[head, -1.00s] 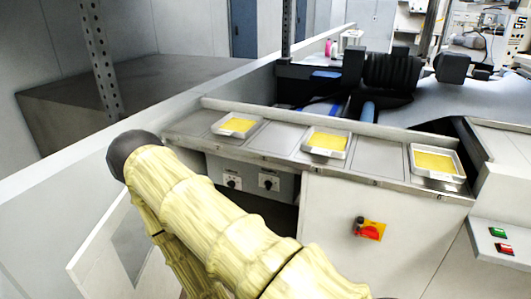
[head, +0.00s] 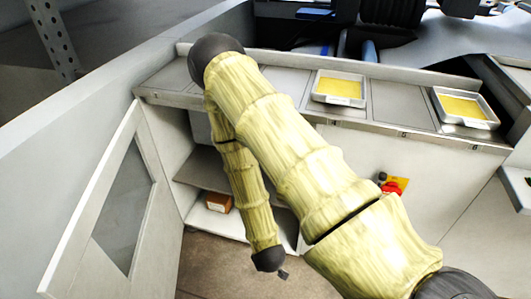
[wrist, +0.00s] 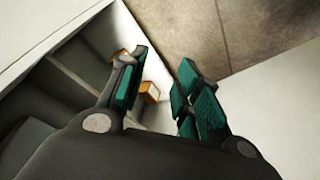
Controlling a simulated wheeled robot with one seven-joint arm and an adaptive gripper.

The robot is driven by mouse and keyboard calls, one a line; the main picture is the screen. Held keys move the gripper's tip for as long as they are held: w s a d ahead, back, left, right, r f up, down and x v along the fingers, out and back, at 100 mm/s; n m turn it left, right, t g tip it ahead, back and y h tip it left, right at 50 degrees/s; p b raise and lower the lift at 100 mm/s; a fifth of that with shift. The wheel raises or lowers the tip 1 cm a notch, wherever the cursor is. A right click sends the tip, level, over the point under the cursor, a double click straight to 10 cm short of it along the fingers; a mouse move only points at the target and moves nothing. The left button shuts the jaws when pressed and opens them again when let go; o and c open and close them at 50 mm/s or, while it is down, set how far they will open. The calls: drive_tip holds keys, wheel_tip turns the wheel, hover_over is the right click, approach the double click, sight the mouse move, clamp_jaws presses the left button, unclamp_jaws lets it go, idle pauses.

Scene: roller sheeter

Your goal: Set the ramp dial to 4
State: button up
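The ramp dial cannot be made out in either current view; my arm covers most of the panel that carries two dials. A sliver of that grey panel (head: 200,127) shows left of my arm, under the counter. My gripper is at the lower end of my arm in the head view, mostly hidden there, low in front of the open cabinet. In the wrist view my gripper (wrist: 163,65) has its green-padded fingers apart, with nothing held between them.
An open cabinet door (head: 112,205) stands at left. A brown box (head: 218,202) lies on a low shelf inside. Trays of yellow material (head: 339,88) (head: 465,107) sit on the counter (head: 400,115). Bare floor is below.

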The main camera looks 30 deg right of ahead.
drive_tip(key=w+d+r+m+t+h+b, duration=0.1)
drive_tip(key=w+d+r+t+h+b, duration=0.3)
drive_tip(key=w, duration=0.6)
drive_tip(key=w+d+f+m+t+h+b, duration=0.15)
drive_tip(key=w+d+b, duration=0.35)
drive_tip(key=w, duration=0.6)
drive_tip(key=w+d+r+m+t+h+b, duration=0.2)
drive_tip(key=w+d+r+h+b, duration=0.5)
drive_tip(key=r, duration=0.4)
drive_tip(key=w+b+x, duration=0.1)
drive_tip(key=x, duration=1)
drive_tip(key=shift+a+f+y+b, duration=0.3)
drive_tip(key=shift+a+y+b, duration=0.05)
drive_tip(key=shift+a+b, duration=0.05)
clamp_jaws()
